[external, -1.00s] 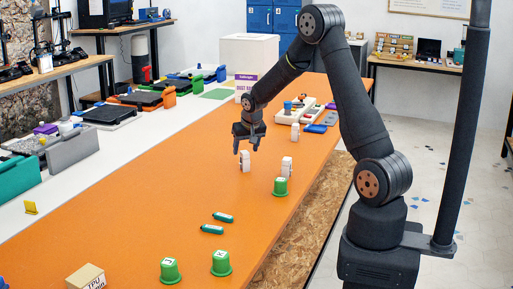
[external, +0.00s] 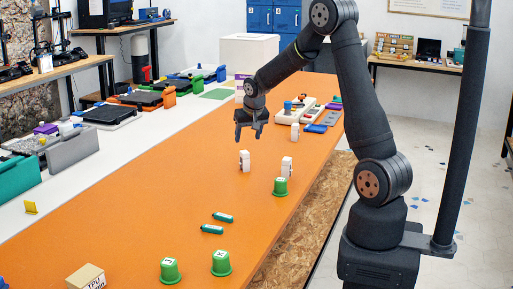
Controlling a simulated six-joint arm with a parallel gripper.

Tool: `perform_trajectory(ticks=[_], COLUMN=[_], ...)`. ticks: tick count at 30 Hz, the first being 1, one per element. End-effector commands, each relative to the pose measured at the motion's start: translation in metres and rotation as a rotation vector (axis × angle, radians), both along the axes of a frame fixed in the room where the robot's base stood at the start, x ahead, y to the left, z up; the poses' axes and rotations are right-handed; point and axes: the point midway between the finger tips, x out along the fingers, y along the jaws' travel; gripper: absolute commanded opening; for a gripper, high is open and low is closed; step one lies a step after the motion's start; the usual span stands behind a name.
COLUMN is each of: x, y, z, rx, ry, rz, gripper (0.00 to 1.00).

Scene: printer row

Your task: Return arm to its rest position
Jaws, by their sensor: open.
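My gripper (external: 251,134) is open and empty in the external view. It hangs above the orange table (external: 150,215), over and slightly behind a small white block (external: 245,161) that stands upright. A gap shows between the fingertips and that block. A second white block (external: 286,166) stands to its right, behind a green cup-shaped piece (external: 280,187).
Two more green cup-shaped pieces (external: 221,263) and a cardboard box (external: 86,277) stand at the front. A white tray (external: 292,118) with small parts is behind my gripper. The table's left middle is clear.

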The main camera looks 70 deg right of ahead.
Motion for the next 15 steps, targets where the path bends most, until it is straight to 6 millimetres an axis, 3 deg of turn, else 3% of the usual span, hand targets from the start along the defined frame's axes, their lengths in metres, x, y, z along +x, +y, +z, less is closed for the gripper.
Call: perform_trajectory(ticks=[15], x=[0.021], y=[-0.021], z=[-0.073], rx=[0.001], ry=[0.003], rz=[0.001], gripper=[0.59])
